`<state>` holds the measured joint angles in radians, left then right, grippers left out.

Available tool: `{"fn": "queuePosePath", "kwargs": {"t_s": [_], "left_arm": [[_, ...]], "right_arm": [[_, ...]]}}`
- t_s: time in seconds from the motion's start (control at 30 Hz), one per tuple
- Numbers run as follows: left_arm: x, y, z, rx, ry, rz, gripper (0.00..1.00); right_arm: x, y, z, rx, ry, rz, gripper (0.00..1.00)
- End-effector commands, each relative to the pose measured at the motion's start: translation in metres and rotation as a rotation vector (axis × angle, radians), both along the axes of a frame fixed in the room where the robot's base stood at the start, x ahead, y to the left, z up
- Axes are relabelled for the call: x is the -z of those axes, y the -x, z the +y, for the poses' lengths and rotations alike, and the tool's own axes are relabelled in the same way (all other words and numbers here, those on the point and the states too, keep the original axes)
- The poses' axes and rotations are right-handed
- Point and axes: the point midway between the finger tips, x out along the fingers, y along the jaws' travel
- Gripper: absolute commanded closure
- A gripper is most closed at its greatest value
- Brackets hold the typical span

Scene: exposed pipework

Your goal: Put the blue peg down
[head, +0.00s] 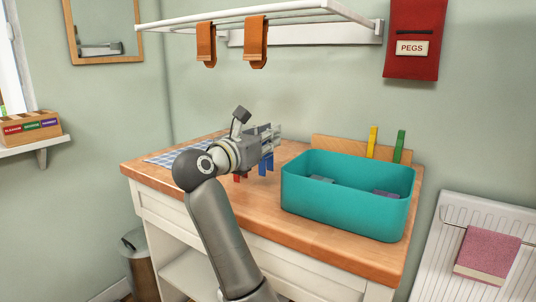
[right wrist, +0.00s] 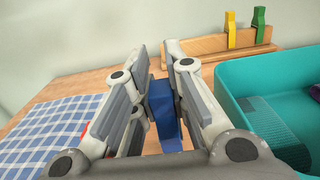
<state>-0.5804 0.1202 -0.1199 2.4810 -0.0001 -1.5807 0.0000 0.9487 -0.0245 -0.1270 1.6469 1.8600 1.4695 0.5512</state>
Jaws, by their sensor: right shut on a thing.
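My right gripper (head: 272,138) is over the wooden counter, left of the teal tub, and shut on the blue peg (head: 265,165). The peg points down from the fingers; whether its lower end touches the counter I cannot tell. In the right wrist view the blue peg (right wrist: 164,112) sits between the two finger pads (right wrist: 160,85), partly hidden by them. A red peg (head: 237,178) shows just left of the blue one, mostly hidden by my gripper. My left gripper is in neither view.
The teal tub (head: 340,205) stands on the counter (head: 330,250) at right. Behind it a wooden rack (head: 322,148) holds a yellow peg (head: 373,141) and a green peg (head: 399,146). A checked cloth (head: 170,158) lies at the left. A white drying rack (head: 270,15) hangs above.

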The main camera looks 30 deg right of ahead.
Motion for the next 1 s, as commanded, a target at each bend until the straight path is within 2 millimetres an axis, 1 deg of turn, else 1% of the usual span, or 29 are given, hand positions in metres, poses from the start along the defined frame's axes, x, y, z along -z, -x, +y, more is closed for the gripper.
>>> {"fn": "queuePosePath", "kwargs": {"t_s": [0.13, 0.2, 0.3, 0.6, 0.8, 0.83, 0.97, 1.0], "left_arm": [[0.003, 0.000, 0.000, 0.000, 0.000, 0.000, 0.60], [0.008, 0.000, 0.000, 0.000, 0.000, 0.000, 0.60], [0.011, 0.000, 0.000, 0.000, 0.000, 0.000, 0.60], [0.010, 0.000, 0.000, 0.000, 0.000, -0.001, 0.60], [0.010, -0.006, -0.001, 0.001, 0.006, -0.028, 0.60], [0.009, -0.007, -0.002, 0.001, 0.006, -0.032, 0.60], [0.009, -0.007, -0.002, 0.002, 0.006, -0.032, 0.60], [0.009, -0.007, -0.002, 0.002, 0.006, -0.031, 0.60]], "right_arm": [[0.013, -0.007, -0.006, 0.002, 0.002, 0.005, 0.98], [0.027, -0.006, -0.005, 0.002, 0.003, 0.005, 0.98], [0.039, -0.006, -0.005, 0.001, 0.002, 0.003, 0.98], [0.041, -0.006, -0.004, 0.000, -0.001, 0.001, 0.98], [0.043, -0.006, -0.004, 0.000, -0.001, 0.001, 0.98], [0.042, -0.006, -0.004, 0.000, -0.001, 0.001, 0.82], [0.042, -0.006, -0.004, 0.000, -0.001, 0.001, 0.65], [0.042, -0.006, -0.004, 0.000, -0.001, 0.001, 0.64]]}}
